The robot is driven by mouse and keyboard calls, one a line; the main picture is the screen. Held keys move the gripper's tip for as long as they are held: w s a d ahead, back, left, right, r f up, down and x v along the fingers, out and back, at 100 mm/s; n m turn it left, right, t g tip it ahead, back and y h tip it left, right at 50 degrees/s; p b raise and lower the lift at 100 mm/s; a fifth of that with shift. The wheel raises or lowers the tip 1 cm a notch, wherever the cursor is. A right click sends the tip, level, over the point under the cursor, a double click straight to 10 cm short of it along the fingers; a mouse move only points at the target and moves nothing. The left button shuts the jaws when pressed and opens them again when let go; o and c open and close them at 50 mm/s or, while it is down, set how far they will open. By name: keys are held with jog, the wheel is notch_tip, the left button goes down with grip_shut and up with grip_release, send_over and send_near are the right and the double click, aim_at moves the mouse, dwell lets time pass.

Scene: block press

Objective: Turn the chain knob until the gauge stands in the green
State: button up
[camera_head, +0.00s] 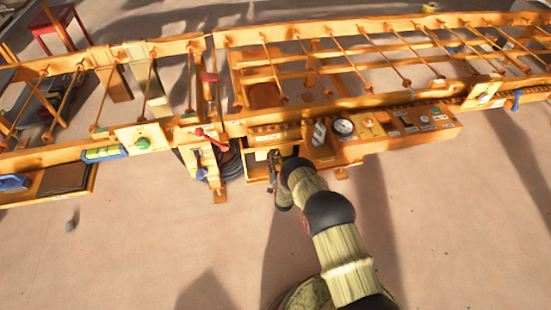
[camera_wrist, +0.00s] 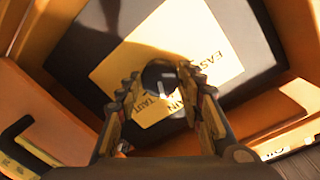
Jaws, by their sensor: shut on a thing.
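The chain knob (camera_wrist: 160,76) is a small dark round knob with a pale mark, set on a yellow label plate (camera_wrist: 118,70) with partly readable words such as "TAUT". My gripper (camera_wrist: 158,88) has one finger on each side of the knob and is shut on it. In the head view, my gripper (camera_head: 275,162) reaches into an open orange box under the frame's front rail; the knob is hidden there. The gauge (camera_head: 343,127) is a white round dial on the orange panel, right of my gripper. Its needle and green zone are too small to read.
The orange panel (camera_head: 425,120) right of the gauge carries several small controls. A red-handled lever (camera_head: 208,136) and dark coils (camera_head: 232,165) stand left of my gripper. In the wrist view, orange box walls (camera_wrist: 290,30) surround the plate closely.

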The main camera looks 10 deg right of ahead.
jog(key=o, duration=1.2)
jog(key=shift+c, duration=0.2)
jog(key=s, duration=1.2)
jog(key=shift+a+r, duration=0.35)
jog(key=shift+a, duration=0.1)
